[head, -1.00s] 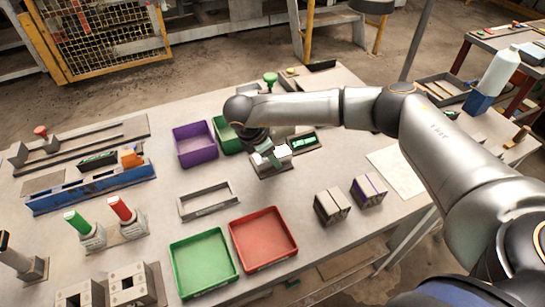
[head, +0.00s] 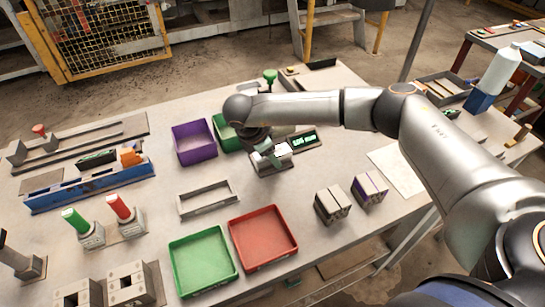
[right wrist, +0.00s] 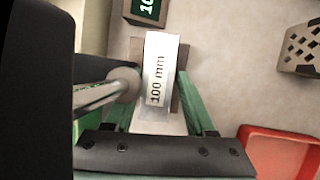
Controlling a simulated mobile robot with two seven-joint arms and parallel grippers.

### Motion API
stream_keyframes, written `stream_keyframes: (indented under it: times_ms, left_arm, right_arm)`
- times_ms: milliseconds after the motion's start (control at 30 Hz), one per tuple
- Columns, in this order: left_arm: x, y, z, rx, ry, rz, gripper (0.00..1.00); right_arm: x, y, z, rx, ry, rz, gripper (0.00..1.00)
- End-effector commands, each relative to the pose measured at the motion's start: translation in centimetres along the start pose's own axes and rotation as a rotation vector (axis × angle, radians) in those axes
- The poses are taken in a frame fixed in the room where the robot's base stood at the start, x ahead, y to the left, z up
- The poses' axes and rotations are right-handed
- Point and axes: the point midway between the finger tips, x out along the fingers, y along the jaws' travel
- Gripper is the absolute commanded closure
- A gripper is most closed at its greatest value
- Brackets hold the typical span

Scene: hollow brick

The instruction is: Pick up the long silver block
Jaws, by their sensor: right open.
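The long silver block (right wrist: 160,75) is marked "100 mm" and lies lengthwise between the two green fingers of my right gripper (right wrist: 158,88) in the right wrist view. The fingers stand apart on either side of it; whether either one touches it I cannot tell. In the head view the block (head: 284,156) shows as a pale piece on a low grey base, partly hidden by my right gripper (head: 268,157), which is down over it. My left gripper is not in view.
A small green display (head: 304,139) sits just behind the block. A purple bin (head: 194,143), a red tray (head: 263,238), a green tray (head: 203,265) and a grey frame (head: 208,200) are nearby. Slotted grey blocks (head: 332,205) stand to the right.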

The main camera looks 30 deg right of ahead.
Motion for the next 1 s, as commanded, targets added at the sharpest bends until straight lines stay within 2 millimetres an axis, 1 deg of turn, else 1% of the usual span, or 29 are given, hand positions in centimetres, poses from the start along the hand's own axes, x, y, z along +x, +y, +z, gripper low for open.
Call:
stream_keyframes:
  times_ms: [67,500,567,1000]
  left_arm:
    - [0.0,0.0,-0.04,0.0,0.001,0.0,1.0]
    - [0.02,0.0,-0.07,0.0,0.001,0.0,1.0]
    - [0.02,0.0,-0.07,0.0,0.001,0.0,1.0]
    - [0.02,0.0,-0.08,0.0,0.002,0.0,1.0]
  right_arm:
    - [0.0,-0.01,0.02,0.0,0.0,0.0,0.45]
    - [0.02,-0.02,0.01,0.0,0.0,-0.001,0.94]
    - [0.02,-0.02,0.02,0.0,0.0,-0.001,1.0]
    - [0.03,-0.01,0.01,0.001,-0.001,0.0,1.0]
